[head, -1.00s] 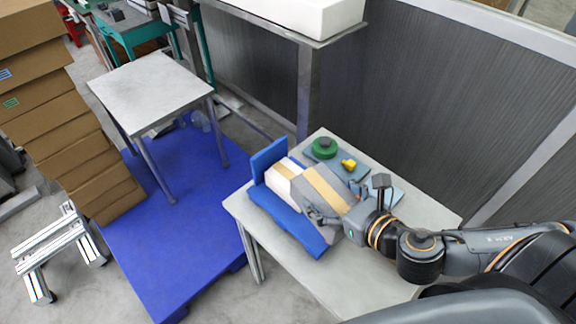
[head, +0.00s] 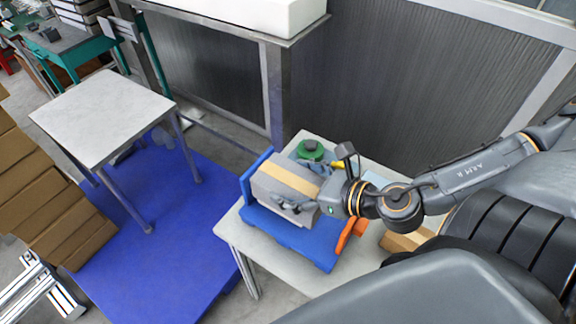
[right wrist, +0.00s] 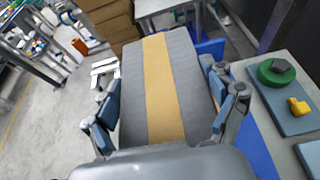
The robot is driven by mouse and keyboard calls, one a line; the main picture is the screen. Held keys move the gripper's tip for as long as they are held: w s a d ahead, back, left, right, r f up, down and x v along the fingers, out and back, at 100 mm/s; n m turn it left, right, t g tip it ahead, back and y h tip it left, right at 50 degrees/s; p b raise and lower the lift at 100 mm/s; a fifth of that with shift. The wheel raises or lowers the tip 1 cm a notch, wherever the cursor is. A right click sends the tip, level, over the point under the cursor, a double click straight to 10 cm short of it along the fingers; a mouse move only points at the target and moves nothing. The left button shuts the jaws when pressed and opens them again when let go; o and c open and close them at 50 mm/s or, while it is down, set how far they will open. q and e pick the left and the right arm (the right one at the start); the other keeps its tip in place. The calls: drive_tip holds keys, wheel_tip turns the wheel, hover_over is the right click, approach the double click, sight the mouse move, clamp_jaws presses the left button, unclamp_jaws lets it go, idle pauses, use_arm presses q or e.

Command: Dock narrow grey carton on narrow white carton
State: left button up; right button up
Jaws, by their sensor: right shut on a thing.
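The narrow grey carton (head: 281,190) has a tan stripe along its top and is over the blue stand (head: 290,238), close to its upright end wall (head: 256,172). It also shows in the right wrist view (right wrist: 188,85), filling the space between the fingers. My right gripper (head: 300,207) is shut on the grey carton, with one finger on each side of it in the right wrist view. The narrow white carton is hidden now; I cannot tell whether the grey carton touches it. My left gripper is not in view.
A pad with a green round piece (head: 311,150) and a yellow piece (head: 337,164) lies behind the stand. An orange piece (head: 350,235) and a tan-topped object (head: 405,241) lie to its right. A bare white-topped table (head: 103,114) stands at left.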

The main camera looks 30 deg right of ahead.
sight(289, 172)
drive_tip(key=shift+w+d+f+b, duration=0.2)
drive_tip(key=shift+w+f+b, duration=0.2)
drive_tip(key=shift+w+b, duration=0.15)
drive_tip(key=shift+w+d+f+b, duration=0.15)
drive_tip(key=shift+w+f+b, duration=0.2)
drive_tip(key=shift+w+b, duration=0.15)
drive_tip(key=shift+w+d+f+b, duration=0.25)
drive_tip(key=shift+w+d+b, duration=0.05)
drive_tip(key=shift+w+b, duration=0.2)
drive_tip(key=shift+w+d+f+b, duration=0.2)
drive_tip(key=shift+w+d+b, duration=0.1)
drive_tip(key=shift+w+b, duration=0.2)
drive_tip(key=w+f+b, duration=0.1)
drive_tip(key=w+d+f+b, duration=0.1)
drive_tip(key=f, duration=0.1)
drive_tip(key=w+d+f+b, duration=0.1)
drive_tip(key=f, duration=0.1)
drive_tip(key=shift+w+d, duration=0.1)
drive_tip(key=shift+w, duration=0.3)
drive_tip(key=shift+w+f, duration=0.15)
drive_tip(key=shift+f, duration=0.8)
drive_tip(key=shift+d+f, duration=0.15)
drive_tip(key=shift+f, duration=0.5)
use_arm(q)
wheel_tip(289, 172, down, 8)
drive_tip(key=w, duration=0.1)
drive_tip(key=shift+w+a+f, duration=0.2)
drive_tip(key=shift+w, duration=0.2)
